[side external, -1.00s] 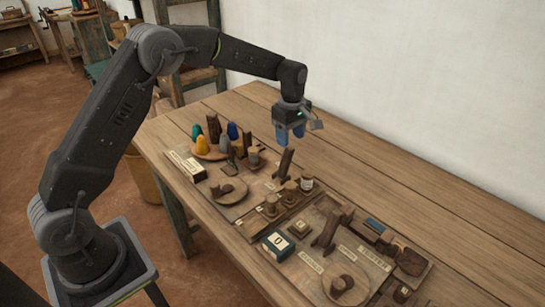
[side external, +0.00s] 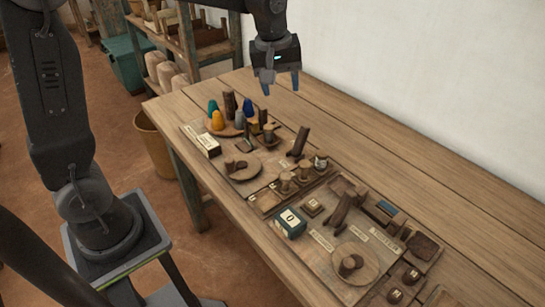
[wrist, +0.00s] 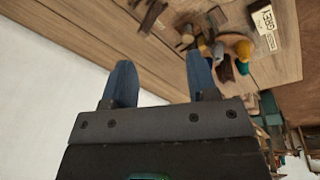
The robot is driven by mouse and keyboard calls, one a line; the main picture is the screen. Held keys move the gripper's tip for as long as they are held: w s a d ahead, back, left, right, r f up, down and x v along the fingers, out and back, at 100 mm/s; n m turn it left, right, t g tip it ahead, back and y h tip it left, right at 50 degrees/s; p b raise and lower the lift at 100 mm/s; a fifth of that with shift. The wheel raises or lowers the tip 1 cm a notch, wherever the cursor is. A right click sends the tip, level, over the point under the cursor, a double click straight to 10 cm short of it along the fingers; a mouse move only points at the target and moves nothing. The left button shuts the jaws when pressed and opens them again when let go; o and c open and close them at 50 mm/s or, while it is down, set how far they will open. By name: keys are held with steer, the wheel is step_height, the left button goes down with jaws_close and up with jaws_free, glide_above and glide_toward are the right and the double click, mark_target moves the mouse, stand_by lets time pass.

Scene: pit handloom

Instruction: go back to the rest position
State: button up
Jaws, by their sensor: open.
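My gripper (side external: 281,84) is open and empty, in the air above the far part of the wooden table (side external: 400,145). Its two blue fingers stand apart at the middle of the wrist view (wrist: 160,85), with nothing between them. The boards with the small items lie lower and nearer the camera, clear of the fingers. No other task object is named.
A round tray holds several coloured cones, among them a yellow cone (side external: 217,121) and a blue cone (side external: 249,106). A dark box marked 0 (side external: 290,222) and round wooden discs (side external: 355,262) lie on the boards. A white wall (side external: 430,60) stands behind the table. The table's right back is bare.

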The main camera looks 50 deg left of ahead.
steer(key=s+d+m+t, duration=0.2)
steer(key=s+m, duration=0.9)
steer(key=s, duration=1)
steer(key=shift+s+r+t, duration=0.35)
steer(key=shift+r+t, duration=0.05)
steer(key=shift+t, duration=0.3)
